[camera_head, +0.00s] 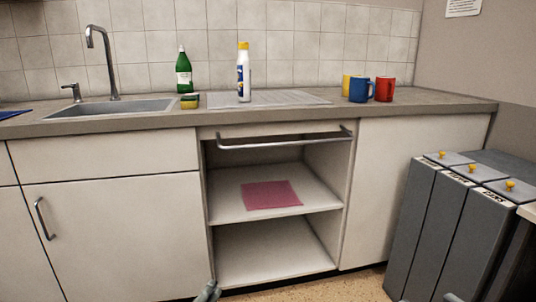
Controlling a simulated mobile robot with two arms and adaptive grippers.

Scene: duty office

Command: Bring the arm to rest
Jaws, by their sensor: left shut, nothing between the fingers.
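My left gripper (208,292) shows at the bottom edge, below and in front of the open cupboard. Only its grey fingertips are in view, close together with nothing between them. It is apart from the cupboard and holds nothing. A small grey tip at the bottom edge, in front of the bins, may be part of my right gripper; too little shows to tell its state. The rest of both arms is out of view.
An open cupboard (275,222) holds a pink cloth (270,195) on its middle shelf. The counter (420,103) bears a green bottle (184,72), sponge (189,101), white bottle (243,75) and mugs (360,90). Grey bins (437,230) stand right. Some floor (335,288) is clear.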

